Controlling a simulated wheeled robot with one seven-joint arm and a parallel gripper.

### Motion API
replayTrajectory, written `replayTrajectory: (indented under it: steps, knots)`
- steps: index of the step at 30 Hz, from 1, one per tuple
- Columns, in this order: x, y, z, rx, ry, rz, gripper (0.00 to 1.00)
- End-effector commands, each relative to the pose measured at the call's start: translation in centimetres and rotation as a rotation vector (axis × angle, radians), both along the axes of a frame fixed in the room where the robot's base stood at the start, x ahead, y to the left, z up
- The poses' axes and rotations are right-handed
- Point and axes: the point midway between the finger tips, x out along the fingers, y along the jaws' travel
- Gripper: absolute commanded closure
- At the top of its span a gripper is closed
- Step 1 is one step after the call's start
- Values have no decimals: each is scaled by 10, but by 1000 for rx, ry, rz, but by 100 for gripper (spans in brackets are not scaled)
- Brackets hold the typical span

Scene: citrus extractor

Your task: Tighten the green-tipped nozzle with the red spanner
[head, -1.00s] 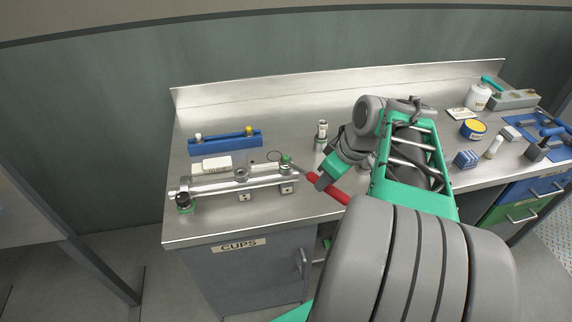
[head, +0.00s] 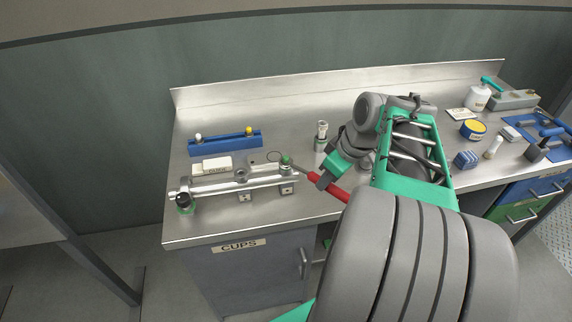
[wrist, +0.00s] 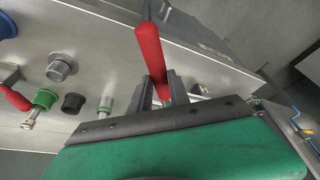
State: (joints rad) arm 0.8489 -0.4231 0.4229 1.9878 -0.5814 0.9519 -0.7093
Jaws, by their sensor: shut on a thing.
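The green-tipped nozzle (head: 286,160) stands upright at the right end of the metal rail on the bench. The red spanner (head: 335,194) has a red handle and a thin grey shaft running up-left to the nozzle. Its head appears to be at the nozzle, but whether it is seated is too small to tell. My gripper (head: 321,181) is shut on the spanner, to the right of the nozzle. In the wrist view the red handle (wrist: 150,55) passes between the two dark fingers (wrist: 164,90). The spanner's working end is hidden there.
The metal rail (head: 215,184) carries a black knob (head: 183,200) at its left end. Behind it are a white box (head: 217,165) and a blue rack (head: 225,143). A metal cylinder (head: 321,135) stands close behind my gripper. The bench's front edge is near the handle.

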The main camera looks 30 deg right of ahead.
Motion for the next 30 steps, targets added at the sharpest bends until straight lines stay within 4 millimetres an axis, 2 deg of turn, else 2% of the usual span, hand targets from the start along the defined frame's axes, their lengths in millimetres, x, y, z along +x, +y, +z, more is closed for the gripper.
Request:
replayTrajectory:
  steps: [30]
  knots:
    - [0, -1, 7, 0, 0, 1, 100]
